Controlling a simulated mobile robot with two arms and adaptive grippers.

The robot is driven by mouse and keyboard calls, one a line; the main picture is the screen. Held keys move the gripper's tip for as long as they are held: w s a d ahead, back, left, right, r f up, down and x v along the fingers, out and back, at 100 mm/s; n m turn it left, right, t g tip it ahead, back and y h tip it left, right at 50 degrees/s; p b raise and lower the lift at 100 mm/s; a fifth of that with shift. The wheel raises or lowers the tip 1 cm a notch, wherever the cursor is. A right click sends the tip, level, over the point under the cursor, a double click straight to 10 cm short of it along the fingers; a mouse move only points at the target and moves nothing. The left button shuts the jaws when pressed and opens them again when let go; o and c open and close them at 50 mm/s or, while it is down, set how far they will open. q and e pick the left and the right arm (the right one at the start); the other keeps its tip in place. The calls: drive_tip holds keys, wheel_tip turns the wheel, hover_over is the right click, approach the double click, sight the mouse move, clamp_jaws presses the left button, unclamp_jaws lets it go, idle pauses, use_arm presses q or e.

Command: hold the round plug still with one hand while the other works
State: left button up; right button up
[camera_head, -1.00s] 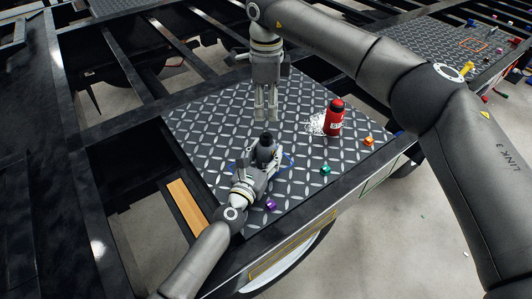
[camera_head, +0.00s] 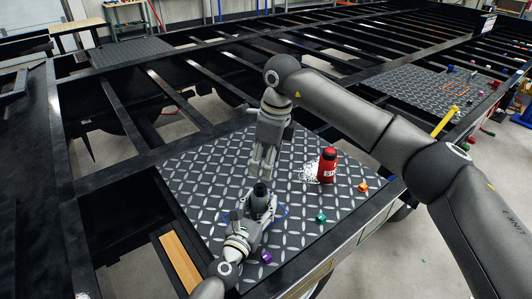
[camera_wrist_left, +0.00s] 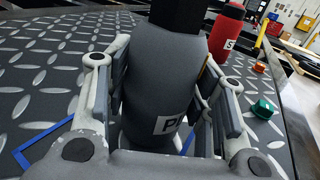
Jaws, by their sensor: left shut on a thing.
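The round plug (camera_wrist_left: 157,85) is a dark grey rounded body with a black top and a white label with a letter P. It stands upright on the metal tread plate (camera_head: 200,185). In the head view its black top (camera_head: 260,190) shows above my left gripper (camera_head: 261,205). My left gripper is shut around the plug's body, one finger on each side, low over the plate. My right gripper (camera_head: 262,172) points down just above the plug's top, with a small gap between its fingers. I cannot tell whether it touches the plug.
A red bottle-like object (camera_head: 327,166) stands to the right beside a white scribbled patch. Small green (camera_head: 320,217), orange (camera_head: 363,187) and purple (camera_head: 266,257) pieces lie near the plate's right and front edges. Black frame rails with open gaps surround the plate.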

sight(261, 184)
drive_tip(key=f, duration=0.6)
drive_tip(key=a+f, duration=0.1)
drive_tip(key=f, duration=0.1)
drive_tip(key=shift+w+a+f, duration=0.1)
drive_tip(key=shift+w+f, duration=0.15)
drive_tip(key=shift+f, duration=0.15)
drive_tip(key=shift+c, duration=0.4)
drive_tip(key=c, duration=1)
drive_tip(key=m, duration=0.3)
drive_tip(key=m+t, duration=0.1)
drive_tip(key=m, duration=0.3)
drive_tip(key=shift+r+m+h, duration=0.1)
drive_tip(key=shift+m+h, duration=0.2)
drive_tip(key=shift+h, duration=0.1)
drive_tip(key=m+h, duration=0.1)
drive_tip(key=m, duration=0.5)
drive_tip(key=shift+w+m, duration=0.15)
drive_tip(key=shift+m, duration=0.25)
drive_tip(key=o, duration=1)
drive_tip(key=shift+o, duration=0.2)
